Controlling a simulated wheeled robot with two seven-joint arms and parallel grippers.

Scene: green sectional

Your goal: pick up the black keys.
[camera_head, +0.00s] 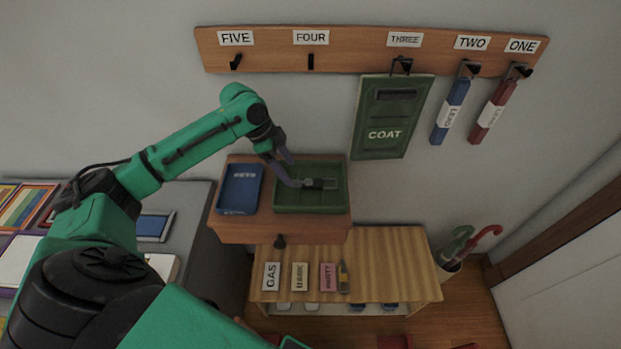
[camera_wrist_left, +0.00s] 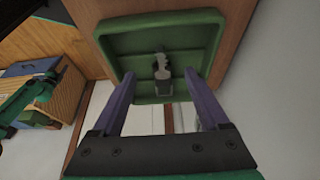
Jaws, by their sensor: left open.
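The keys (camera_head: 322,184), a small dark and grey bunch, lie in the green tray (camera_head: 345,198) on top of a small wooden cabinet. In the left wrist view the keys (camera_wrist_left: 162,72) show inside the green tray (camera_wrist_left: 205,28), between my fingers in the picture. My left gripper (camera_head: 296,175) is open, its purple fingers apart and pointing at the tray. In the wrist view the left gripper (camera_wrist_left: 159,76) holds nothing, and I cannot tell how far its tips are from the keys. My right gripper does not show.
A blue tray (camera_head: 240,189) sits left of the green one. A lower wooden bench (camera_head: 400,260) and umbrellas (camera_head: 484,241) stand nearby.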

